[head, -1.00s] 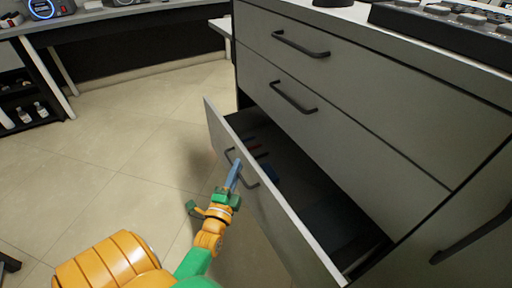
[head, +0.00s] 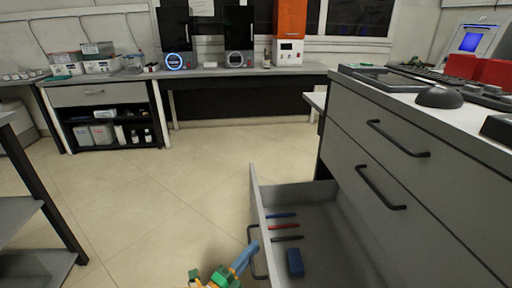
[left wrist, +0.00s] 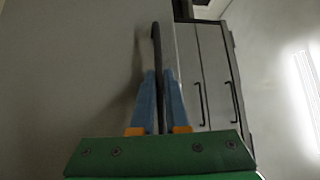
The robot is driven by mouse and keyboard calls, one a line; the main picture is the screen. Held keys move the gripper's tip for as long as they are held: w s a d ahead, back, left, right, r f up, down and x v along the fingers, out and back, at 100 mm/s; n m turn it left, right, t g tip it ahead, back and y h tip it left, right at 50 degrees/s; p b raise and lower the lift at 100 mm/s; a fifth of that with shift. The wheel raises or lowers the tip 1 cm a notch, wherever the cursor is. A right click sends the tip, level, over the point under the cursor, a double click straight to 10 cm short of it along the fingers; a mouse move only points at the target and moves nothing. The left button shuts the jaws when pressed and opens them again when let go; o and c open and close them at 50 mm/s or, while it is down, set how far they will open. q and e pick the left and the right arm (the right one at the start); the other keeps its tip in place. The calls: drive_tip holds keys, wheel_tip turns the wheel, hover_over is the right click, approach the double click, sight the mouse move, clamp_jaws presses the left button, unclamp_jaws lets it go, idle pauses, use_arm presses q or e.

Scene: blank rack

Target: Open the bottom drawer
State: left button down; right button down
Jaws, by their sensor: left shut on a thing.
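The bottom drawer (head: 258,210) stands pulled well out of the grey cabinet (head: 335,130), with its inside showing. My left gripper (head: 246,256) is at the drawer's dark bar handle (head: 252,240). In the left wrist view the two blue fingers (left wrist: 160,100) are shut on the handle (left wrist: 155,50), one on each side of it. My right gripper is not in view.
Inside the drawer lie a blue pen (head: 281,215), a red pen (head: 284,226), a dark pen (head: 288,238) and a blue block-like item (head: 295,263). The two drawers above are shut. Open tiled floor (head: 150,205) lies left. A shelf frame (head: 40,190) stands at far left.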

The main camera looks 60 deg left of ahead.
use_arm(q)
drive_tip(key=c, duration=1.2)
unclamp_jaws()
drive_tip(key=r+v, duration=0.1)
drive_tip(key=v, duration=0.6)
drive_tip(key=shift+f, duration=0.5)
